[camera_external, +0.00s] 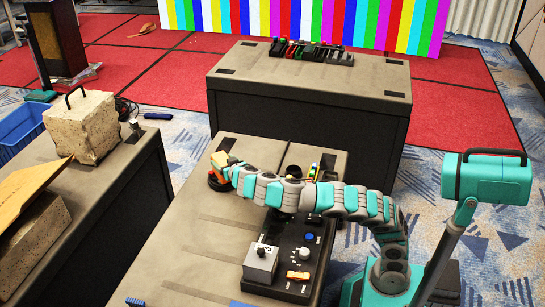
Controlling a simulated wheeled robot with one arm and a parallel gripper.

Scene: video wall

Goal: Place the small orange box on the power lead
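My arm reaches left across the near table, and my gripper (226,170) is at the table's far left corner. The gripper is small here, and its fingers cannot be made out. A small yellow-orange thing (218,159) shows at the gripper's tip; it may be the small orange box, but I cannot tell whether it is held. A dark round coil-like thing (216,184), with some red, lies just below the gripper and may be the power lead. Whether the two touch is unclear. Another small orange piece (298,275) lies on the black control panel (317,257).
A grey box with a black knob (262,262) stands on the panel's left side. A stone block with a handle (82,125) and a wooden board (28,190) are on the left table. Behind, another table (310,78) bears several small devices. The near table's left part is clear.

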